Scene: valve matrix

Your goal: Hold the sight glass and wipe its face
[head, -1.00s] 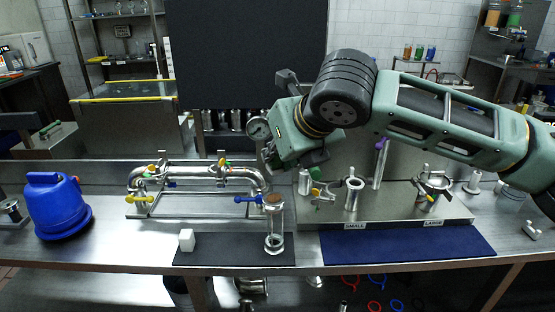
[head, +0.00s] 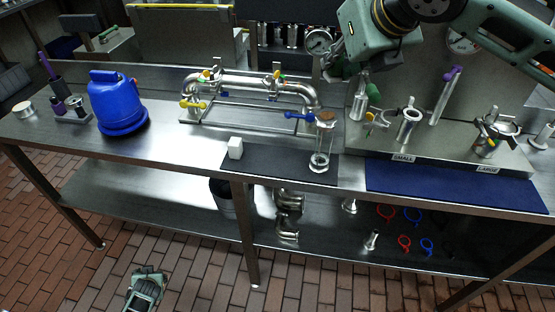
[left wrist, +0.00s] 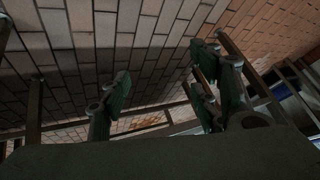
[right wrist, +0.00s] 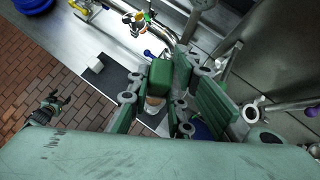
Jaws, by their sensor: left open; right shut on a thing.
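The sight glass (head: 321,145), a clear upright cylinder with a brown top, stands on a dark mat, below the blue valve handle (head: 299,116). Its brown top also shows past my fingers in the right wrist view (right wrist: 155,101). A small white block (head: 235,148) sits on the same mat, left of the glass. My left gripper (head: 145,284) is open and empty, low over the floor.
A pipe assembly (head: 245,82) with coloured handles stands behind the dark mat (head: 262,160). A blue jug (head: 117,102) is at left. A blue mat (head: 440,187) and a fixture plate with clamps (head: 440,150) are at right. The bench front between jug and dark mat is clear.

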